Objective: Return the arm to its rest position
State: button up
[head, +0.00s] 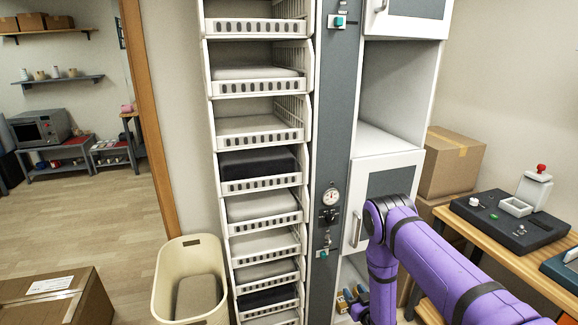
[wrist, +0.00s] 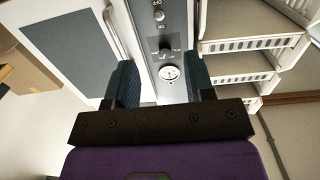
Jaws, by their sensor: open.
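My purple arm (head: 435,255) reaches in from the lower right in the head view. My gripper (head: 350,298) hangs low in front of the grey control column and the lower cupboard, partly hidden at the frame's bottom. In the wrist view my gripper (wrist: 163,78) shows two dark blue fingers spread apart with nothing between them. Beyond the fingers is the grey column (head: 338,130) with its round gauge (wrist: 169,73) and knob. I cannot tell how far the fingertips are from it.
A rack of white trays (head: 260,137) stands left of the column. A cream bin (head: 172,262) and cardboard box (head: 50,297) stand on the floor at left. At right, a wooden bench (head: 545,264) holds a dark press device (head: 510,222). Stacked boxes (head: 452,160) stand behind.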

jog(key=w+r+g+h, duration=0.1)
jog(key=w+r, duration=0.2)
jog(key=r, duration=0.4)
jog(key=w+d+r+m+h, duration=0.1)
jog(key=w+r, duration=0.2)
jog(key=r, duration=0.4)
jog(key=w+r+g+h, duration=0.1)
jog(key=w+r, duration=0.3)
jog(key=r, duration=0.3)
jog(key=s+d+r+m+g+h, duration=0.1)
jog(key=s+d+r, duration=0.15)
jog(key=r, duration=0.85)
jog(key=s+d+r+g, duration=0.1)
jog(key=s+r+g, duration=0.15)
jog(key=r, duration=0.85)
jog(key=s+d+r+m+g+h, duration=0.1)
jog(key=s+d+r+g, duration=0.15)
jog(key=s+r, duration=1.4)
jog(key=s+r+g, duration=0.1)
jog(key=s+g, duration=0.2)
jog(key=s, duration=2.5)
jog(key=shift+s+d+r+g, duration=0.2)
jog(key=shift+s+r+g, duration=0.1)
jog(key=shift+r, duration=0.1)
